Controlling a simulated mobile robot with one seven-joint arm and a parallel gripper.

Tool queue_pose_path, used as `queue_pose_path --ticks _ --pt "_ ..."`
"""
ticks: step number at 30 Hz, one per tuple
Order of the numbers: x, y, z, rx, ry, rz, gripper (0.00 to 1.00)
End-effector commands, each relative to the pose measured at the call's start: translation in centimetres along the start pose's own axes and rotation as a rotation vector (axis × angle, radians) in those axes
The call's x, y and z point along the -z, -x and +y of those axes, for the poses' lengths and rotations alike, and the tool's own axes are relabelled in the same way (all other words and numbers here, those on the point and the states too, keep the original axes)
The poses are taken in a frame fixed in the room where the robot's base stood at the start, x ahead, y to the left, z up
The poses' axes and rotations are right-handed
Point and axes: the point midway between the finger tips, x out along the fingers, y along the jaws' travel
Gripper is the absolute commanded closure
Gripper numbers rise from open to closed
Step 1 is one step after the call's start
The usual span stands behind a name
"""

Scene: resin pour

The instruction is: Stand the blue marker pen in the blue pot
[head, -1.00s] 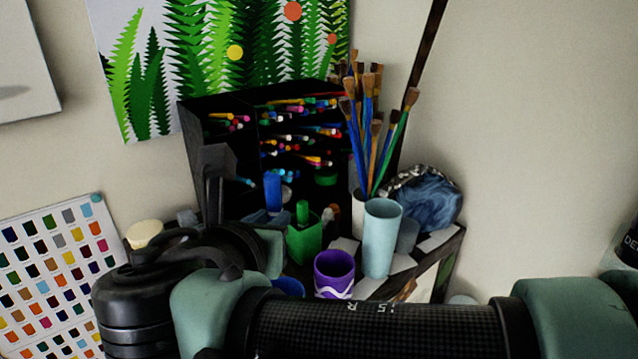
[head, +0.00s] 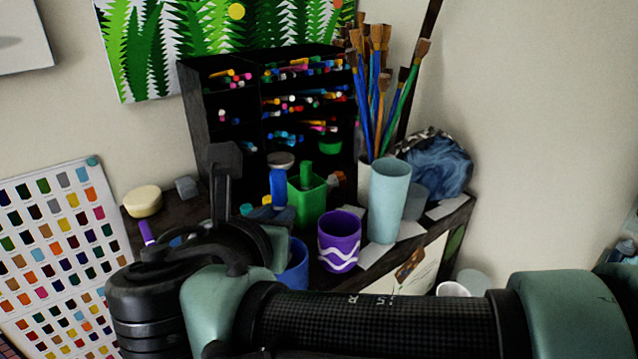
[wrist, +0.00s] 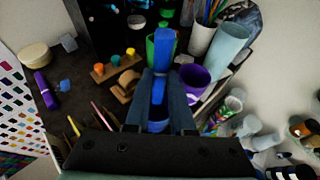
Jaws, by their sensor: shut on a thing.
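The blue marker pen (head: 279,187) stands roughly upright in my gripper (head: 271,214), left of the green pot. In the wrist view the blue marker pen (wrist: 159,88) is pinched between the two dark fingers of my gripper (wrist: 160,100). The blue pot (head: 294,266) is on the desk in front of the green pot and left of the purple cup, partly hidden by my arm. In the wrist view a bit of the blue pot (wrist: 157,126) shows between the fingers, below the pen. The pen's lower end is hidden, and I cannot tell its height over the pot.
A green pot (head: 313,205) holding a green marker and a purple cup (head: 340,240) stand close by. A pale blue cup (head: 388,205) and tall brushes (head: 378,110) are to the right. A black marker rack (head: 225,110) stands behind. A purple marker (wrist: 40,84) lies at left.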

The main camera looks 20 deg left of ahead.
Motion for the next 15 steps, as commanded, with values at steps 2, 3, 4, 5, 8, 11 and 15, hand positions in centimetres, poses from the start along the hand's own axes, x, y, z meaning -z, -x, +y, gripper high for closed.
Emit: queue_pose_path --ticks 2,3,4,5,8,11,15 --pt "1.0 -0.4 0.0 0.000 0.000 0.000 1.00" --pt "1.3 -0.5 0.0 0.000 0.000 0.000 1.00" --pt "1.5 -0.6 0.0 0.000 0.000 -0.001 1.00" --pt "1.7 -0.7 0.0 0.000 0.000 -0.001 1.00" --pt "2.4 -1.0 0.0 0.000 0.000 -0.001 1.00" --pt "3.2 -1.4 0.0 0.000 0.000 0.000 1.00" --pt "4.0 -1.7 0.0 0.000 0.000 0.000 1.00"
